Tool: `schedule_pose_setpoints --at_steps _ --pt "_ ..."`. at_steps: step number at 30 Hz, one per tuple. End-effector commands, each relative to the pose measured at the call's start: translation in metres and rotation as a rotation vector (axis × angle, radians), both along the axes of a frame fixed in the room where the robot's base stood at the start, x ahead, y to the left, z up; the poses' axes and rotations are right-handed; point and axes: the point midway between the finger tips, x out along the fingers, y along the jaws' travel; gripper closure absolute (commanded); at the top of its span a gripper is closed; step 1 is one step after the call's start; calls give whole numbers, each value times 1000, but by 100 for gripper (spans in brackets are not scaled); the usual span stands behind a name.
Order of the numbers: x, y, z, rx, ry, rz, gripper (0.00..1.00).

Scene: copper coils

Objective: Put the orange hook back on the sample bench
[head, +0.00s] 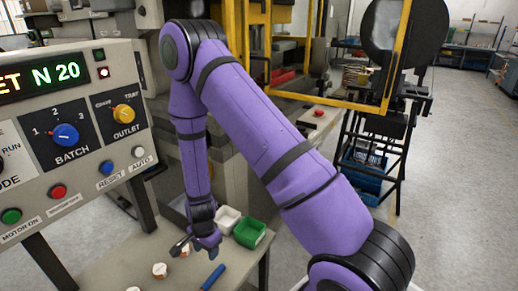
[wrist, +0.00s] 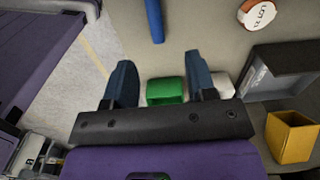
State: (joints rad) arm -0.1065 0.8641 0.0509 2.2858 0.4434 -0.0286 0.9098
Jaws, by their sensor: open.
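I cannot make out an orange hook in either view. The bench (head: 120,262) is the pale surface at the lower left of the head view, below the control panel. My gripper (head: 188,243) is low over this bench. In the wrist view my gripper (wrist: 160,62) has its two fingers spread wide, with nothing between them. A green bin (wrist: 165,98) shows beyond and between the fingers, and a blue rod (wrist: 155,20) lies past the tips. My arm hides part of the machine and of the floor behind it.
A white bin (head: 228,217) stands beside the green bin. Several round labelled pieces lie on the bench, one marked LOT (wrist: 258,14). A yellow box (wrist: 293,137) and a grey tray (wrist: 275,75) are at the right of the wrist view. The control panel (head: 75,130) rises at left.

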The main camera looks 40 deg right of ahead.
Motion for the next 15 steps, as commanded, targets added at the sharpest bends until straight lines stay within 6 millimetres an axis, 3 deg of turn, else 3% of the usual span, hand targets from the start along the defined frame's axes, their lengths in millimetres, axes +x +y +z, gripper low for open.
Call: schedule_pose_setpoints --at_steps 7,15 --pt "23 -1 98 37 -85 169 49" --pt "20 -6 204 44 -173 381 49"
